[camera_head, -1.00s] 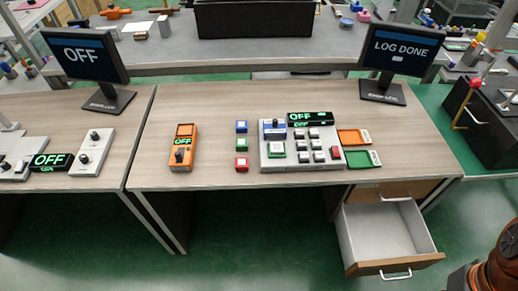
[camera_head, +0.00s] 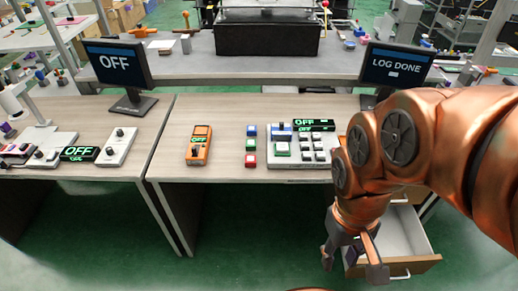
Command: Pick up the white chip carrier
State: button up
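I cannot tell for sure which piece is the white chip carrier. A small white square with a green edge (camera_head: 282,149) lies on the pale lever fixture (camera_head: 277,161), just in front of its blue part (camera_head: 281,132). Small blue (camera_head: 251,131), green (camera_head: 251,145) and red (camera_head: 250,160) blocks with pale tops stand in a column left of the fixture. My gripper (camera_head: 352,265) points down, open and empty, low at the right, in front of the open drawer. It is well apart from these pieces. My arm hides the right part of the desk.
An orange handheld meter (camera_head: 198,147) stands left of the blocks. The open drawer (camera_head: 408,238) juts out below the desk at right. Monitors (camera_head: 116,64) and (camera_head: 397,65) stand at the back corners. The desk's left part (camera_head: 174,140) is clear.

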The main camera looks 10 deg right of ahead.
aim_at(281, 147)
jog(key=u, duration=2.2)
jog(key=k, duration=0.45)
jog(key=z, duration=0.1)
